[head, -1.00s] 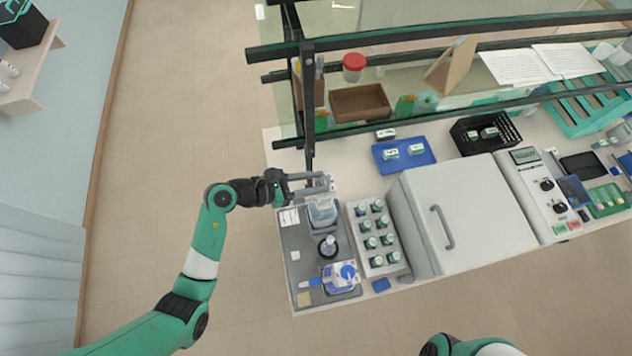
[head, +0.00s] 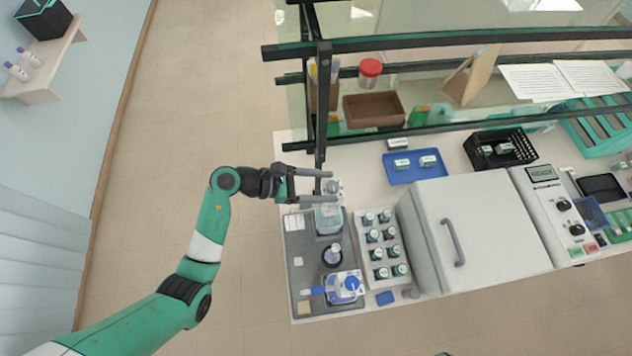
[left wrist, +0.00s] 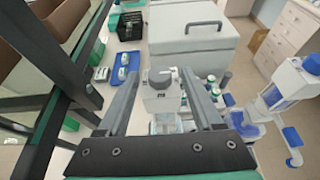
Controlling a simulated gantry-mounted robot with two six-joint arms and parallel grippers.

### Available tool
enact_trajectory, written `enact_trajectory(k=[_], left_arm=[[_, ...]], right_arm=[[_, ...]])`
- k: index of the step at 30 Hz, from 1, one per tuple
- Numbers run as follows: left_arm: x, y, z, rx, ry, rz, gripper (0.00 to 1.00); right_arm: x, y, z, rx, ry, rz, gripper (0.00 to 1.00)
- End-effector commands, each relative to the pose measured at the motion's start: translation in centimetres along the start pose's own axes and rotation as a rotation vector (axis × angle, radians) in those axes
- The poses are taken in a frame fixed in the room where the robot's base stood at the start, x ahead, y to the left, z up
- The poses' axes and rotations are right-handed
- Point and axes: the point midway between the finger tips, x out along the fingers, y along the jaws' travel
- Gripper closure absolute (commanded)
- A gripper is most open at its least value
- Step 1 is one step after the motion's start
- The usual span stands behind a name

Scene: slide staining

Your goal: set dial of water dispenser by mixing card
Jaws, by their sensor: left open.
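The water dispenser (head: 328,217) stands at the back of a grey tray, with a clear tank below a pale head. In the left wrist view its white head (left wrist: 160,98) carries a grey dial (left wrist: 160,76). My left gripper (head: 332,187) is open, its fingers reaching in from the left at the dispenser's top. In the left wrist view the dial lies between the two fingers (left wrist: 158,82), with gaps on both sides; no contact shows. A small white card with print (head: 294,222) lies at the tray's back left; its text is too small to read. My right gripper is out of view.
The grey tray (head: 303,262) also holds a dark round stand with a bottle (head: 332,254) and a blue-and-white device (head: 344,287). A rack of capped bottles (head: 381,245) and a white cabinet (head: 480,230) stand to the right. A dark shelf post (head: 322,105) rises close behind the gripper.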

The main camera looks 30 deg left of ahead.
Motion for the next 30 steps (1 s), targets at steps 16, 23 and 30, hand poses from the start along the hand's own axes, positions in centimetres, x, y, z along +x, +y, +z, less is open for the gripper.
enact_trajectory(k=[16,23,30], left_arm=[[-8.2,0.2,-0.2,0.001,-0.001,0.007,0.32],[-11.4,0.1,-0.1,0.0,0.0,0.002,0.32],[-11.7,0.0,0.0,0.0,0.001,0.0,0.32]], right_arm=[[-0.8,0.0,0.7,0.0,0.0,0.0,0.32],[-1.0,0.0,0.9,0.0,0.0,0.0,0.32],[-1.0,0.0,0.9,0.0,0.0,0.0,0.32]])
